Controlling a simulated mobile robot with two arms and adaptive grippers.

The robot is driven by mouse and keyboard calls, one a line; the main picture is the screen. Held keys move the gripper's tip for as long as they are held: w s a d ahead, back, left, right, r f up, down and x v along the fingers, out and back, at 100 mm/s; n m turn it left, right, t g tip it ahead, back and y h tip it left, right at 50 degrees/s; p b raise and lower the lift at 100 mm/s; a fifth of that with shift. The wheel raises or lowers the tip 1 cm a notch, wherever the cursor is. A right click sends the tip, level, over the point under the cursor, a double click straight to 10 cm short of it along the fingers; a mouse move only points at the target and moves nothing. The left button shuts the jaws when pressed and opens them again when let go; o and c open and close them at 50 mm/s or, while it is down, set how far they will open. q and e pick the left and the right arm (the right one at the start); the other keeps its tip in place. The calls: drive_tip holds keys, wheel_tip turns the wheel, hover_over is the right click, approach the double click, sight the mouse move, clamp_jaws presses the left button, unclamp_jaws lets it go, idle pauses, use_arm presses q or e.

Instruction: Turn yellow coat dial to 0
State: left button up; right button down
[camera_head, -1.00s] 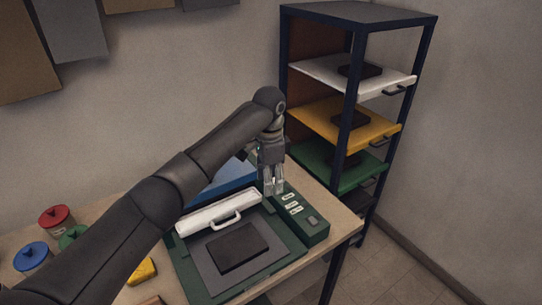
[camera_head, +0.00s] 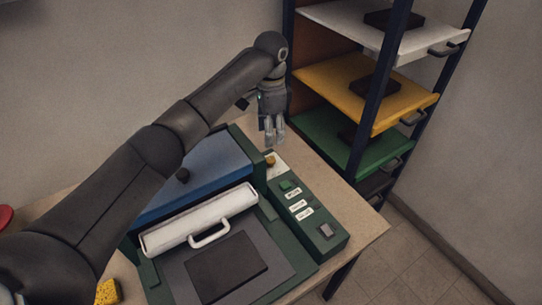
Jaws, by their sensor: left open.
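A small yellow dial (camera_head: 270,160) sits on a pale plate at the far end of the green control panel (camera_head: 305,215). Any numbers around it are too small to read. My left gripper (camera_head: 274,139) points down with its fingers open and empty. In the picture its fingertips are just above the dial, apart from it; the exact height gap is hard to tell. My right gripper does not show.
The green machine has a blue cover (camera_head: 195,180), a white bar with handle (camera_head: 200,220) and a dark pad (camera_head: 226,268). A shelf rack with white, yellow (camera_head: 365,92) and green trays stands at right. A yellow sponge (camera_head: 108,292) lies at lower left.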

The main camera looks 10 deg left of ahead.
sight(271, 159)
use_arm(q)
drive_tip(key=f+p, duration=0.2)
drive_tip(key=f, duration=0.8)
drive_tip(key=shift+w+f, duration=0.15)
drive_tip(key=shift+w, duration=0.05)
drive_tip(key=shift+f, duration=0.6)
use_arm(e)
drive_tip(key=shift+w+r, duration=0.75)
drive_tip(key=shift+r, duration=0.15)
use_arm(q)
drive_tip(key=c, duration=1)
drive_tip(key=shift+c, duration=0.2)
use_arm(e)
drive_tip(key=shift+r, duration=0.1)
use_arm(q)
drive_tip(key=shift+p, duration=0.35)
